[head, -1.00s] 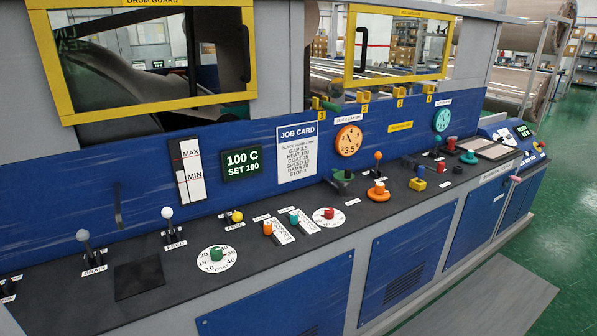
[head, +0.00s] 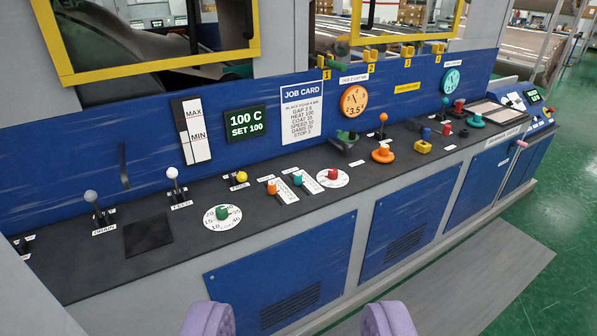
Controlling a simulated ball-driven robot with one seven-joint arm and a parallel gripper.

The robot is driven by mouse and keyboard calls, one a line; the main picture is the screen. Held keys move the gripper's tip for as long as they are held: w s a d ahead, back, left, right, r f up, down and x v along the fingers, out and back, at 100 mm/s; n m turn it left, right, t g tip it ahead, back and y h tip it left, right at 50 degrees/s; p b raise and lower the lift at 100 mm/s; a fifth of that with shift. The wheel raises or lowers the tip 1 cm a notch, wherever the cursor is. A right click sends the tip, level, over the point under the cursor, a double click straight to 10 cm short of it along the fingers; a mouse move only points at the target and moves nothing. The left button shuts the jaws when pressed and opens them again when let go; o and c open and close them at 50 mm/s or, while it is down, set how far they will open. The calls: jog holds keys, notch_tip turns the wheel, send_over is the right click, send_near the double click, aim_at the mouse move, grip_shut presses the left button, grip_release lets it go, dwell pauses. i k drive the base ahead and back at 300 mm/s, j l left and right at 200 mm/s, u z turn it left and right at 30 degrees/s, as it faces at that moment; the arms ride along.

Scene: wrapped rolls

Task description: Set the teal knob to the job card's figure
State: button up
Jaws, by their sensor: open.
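A small teal knob (head: 298,179) stands on a white scale strip on the dark console top, left of a red knob (head: 333,174) on a white dial. An orange knob (head: 272,187) stands on a like strip to its left. The scale figures there are too small to read. The job card (head: 301,110) hangs on the blue panel behind; its small lines seem to include heat 100 and coat 35, the rest is unclear. My gripper (head: 298,318) shows as two purple fingers at the bottom edge, wide apart and empty, in front of the console and away from the knobs.
A green knob (head: 222,212) sits on a numbered dial at the left. Two ball-topped levers (head: 173,176) stand behind it. An orange knob on a round base (head: 383,152) and other controls stand to the right. Blue cabinet doors form the front; green floor (head: 520,240) is free at right.

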aim_at(297, 177)
jog(key=i+l+z, duration=0.1)
jog(key=i+l, duration=0.15)
jog(key=i, duration=1.2)
jog(key=i+l+z, duration=0.15)
jog(key=i, duration=1.3)
